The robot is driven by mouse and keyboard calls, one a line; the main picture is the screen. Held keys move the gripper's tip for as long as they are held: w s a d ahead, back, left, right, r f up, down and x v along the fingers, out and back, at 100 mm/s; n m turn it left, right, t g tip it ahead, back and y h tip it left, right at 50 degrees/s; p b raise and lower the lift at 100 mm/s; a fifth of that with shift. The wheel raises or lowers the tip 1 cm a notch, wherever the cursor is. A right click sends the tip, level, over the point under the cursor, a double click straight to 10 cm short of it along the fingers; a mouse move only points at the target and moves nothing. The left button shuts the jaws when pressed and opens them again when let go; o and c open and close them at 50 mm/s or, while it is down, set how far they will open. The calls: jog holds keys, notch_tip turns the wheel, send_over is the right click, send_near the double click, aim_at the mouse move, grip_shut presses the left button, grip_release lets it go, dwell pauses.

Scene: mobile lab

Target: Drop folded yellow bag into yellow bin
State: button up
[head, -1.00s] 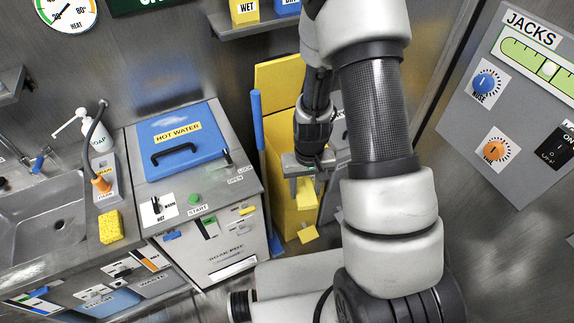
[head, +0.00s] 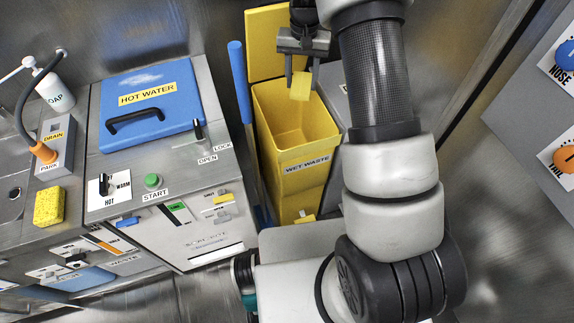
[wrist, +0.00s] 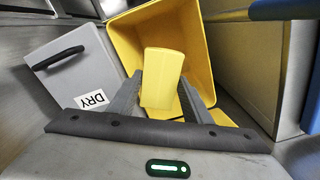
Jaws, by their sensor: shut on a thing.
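My gripper (head: 301,84) is shut on the folded yellow bag (head: 300,86), a small flat yellow piece between the two fingers. In the wrist view the bag (wrist: 161,78) stands between the fingertips (wrist: 160,92). The yellow bin (head: 297,150), marked WET WASTE, stands below with its lid raised. In the head view the bag shows over the back part of the bin's opening. In the wrist view the open bin (wrist: 200,45) lies beyond the bag, and its inside looks empty where visible.
A grey DRY bin (wrist: 78,75) with a dark handle stands beside the yellow bin. A blue handle (head: 238,85) rises at the bin's left. The HOT WATER unit (head: 150,105) and a counter with a yellow sponge (head: 49,206) are further left.

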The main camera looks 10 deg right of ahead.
jog(key=shift+w+a+r+b, duration=0.1)
jog(key=shift+w+b, duration=0.2)
jog(key=shift+w, duration=0.15)
jog(key=shift+w+a+r+b, duration=0.1)
jog(key=shift+w+b, duration=0.15)
jog(key=shift+w, duration=0.15)
notch_tip(320, 180, down, 6)
jog(key=b, duration=0.4)
jog(key=shift+d+r, duration=0.1)
jog(key=shift+r, duration=0.05)
jog(key=o, duration=1.1)
notch_tip(320, 180, up, 18)
jog(key=p, duration=0.4)
jog(key=shift+f, duration=0.2)
